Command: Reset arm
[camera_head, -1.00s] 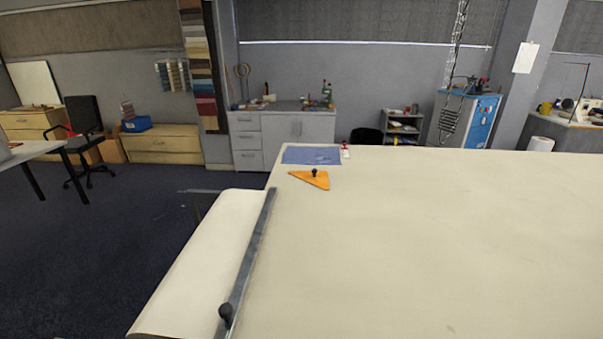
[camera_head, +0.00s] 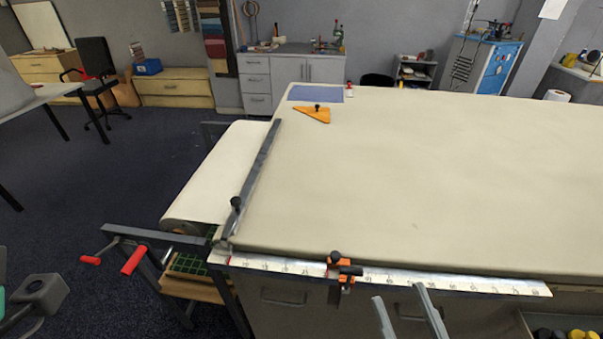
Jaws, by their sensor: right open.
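My right gripper (camera_head: 400,291) shows at the bottom of the head view, right of centre. Its two grey fingers stand apart, with nothing visible between them. It is in front of the long cloth table (camera_head: 420,180), near the front edge, and appears apart from it. The rest of the right arm is below the picture.
A ruler strip (camera_head: 470,280) runs along the table's front edge, with an orange and black clamp (camera_head: 342,270) on it. A metal bar (camera_head: 255,180) lies along the left edge. An orange triangle (camera_head: 312,114) and blue cloth (camera_head: 316,93) lie far back. The tabletop middle is clear.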

